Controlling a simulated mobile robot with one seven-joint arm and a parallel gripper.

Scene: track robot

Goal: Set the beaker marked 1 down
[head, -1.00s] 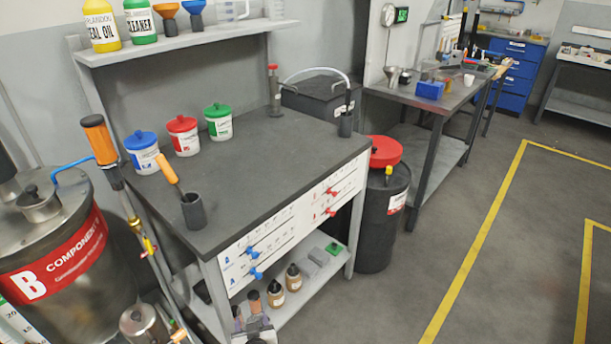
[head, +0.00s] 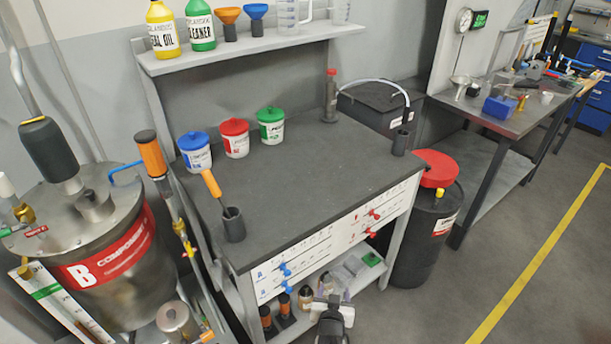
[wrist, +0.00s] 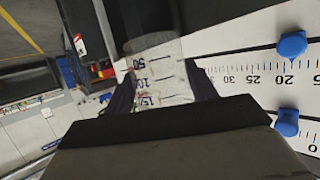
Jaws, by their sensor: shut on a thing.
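My gripper (head: 333,308) is low in front of the workbench in the head view, near the lower shelf. In the wrist view, its dark fingers (wrist: 161,98) are shut on a clear beaker (wrist: 160,72) with black graduations reading 50, 100 and 150. No mark "1" is readable on it. The beaker is held off any surface that I can make out, and my gripper hides part of it. The dark workbench top (head: 310,180) is above and beyond my gripper in the head view.
Blue (head: 195,152), red (head: 236,138) and green (head: 271,125) lidded tubs stand at the bench's back left. An orange-handled tool stands in a dark cup (head: 233,226) at front left. A red-lidded drum (head: 425,225) stands right.

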